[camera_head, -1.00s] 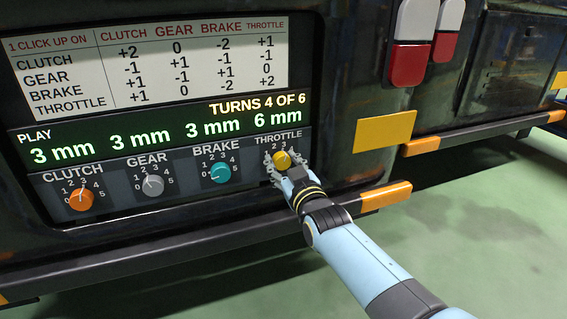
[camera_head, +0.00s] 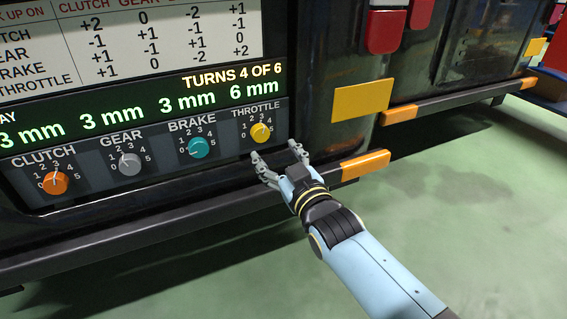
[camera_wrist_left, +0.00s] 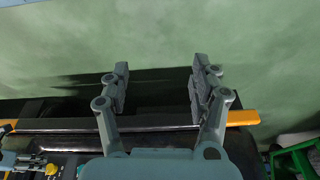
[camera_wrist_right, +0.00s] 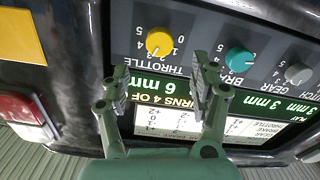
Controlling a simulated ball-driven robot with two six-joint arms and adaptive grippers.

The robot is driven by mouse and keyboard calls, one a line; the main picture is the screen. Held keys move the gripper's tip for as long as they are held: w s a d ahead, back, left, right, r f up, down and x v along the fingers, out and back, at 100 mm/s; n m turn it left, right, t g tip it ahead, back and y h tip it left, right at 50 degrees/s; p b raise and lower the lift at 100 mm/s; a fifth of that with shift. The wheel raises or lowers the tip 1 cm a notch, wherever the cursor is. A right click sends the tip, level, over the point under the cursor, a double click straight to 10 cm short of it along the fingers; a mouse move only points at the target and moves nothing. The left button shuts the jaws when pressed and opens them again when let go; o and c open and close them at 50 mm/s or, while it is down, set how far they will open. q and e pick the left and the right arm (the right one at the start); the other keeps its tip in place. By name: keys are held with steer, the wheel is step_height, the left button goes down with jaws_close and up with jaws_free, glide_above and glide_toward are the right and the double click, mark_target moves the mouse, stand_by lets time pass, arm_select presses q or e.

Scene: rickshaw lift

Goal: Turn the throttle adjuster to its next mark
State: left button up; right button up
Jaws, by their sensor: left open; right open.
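The throttle adjuster is a round yellow knob (camera_head: 261,133) at the right end of the panel's row of knobs. Its scale runs 0 to 5; I cannot tell exactly which number its pointer meets. The display above it reads 6 mm. My right gripper (camera_head: 277,153) is open and empty, just below and in front of the yellow knob, not around it. In the right wrist view the yellow knob (camera_wrist_right: 160,42) shows upside down, beyond the open fingers (camera_wrist_right: 160,72). My left gripper (camera_wrist_left: 160,72) is open and empty in its own wrist view, over green floor.
An orange knob (camera_head: 55,183), a grey knob (camera_head: 129,163) and a teal knob (camera_head: 198,148) sit left of the throttle, each reading 3 mm. A dark ledge with an orange end (camera_head: 365,164) juts out below the panel. Green floor (camera_head: 480,220) is open at right.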

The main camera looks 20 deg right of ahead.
steer(key=shift+s, duration=1.6)
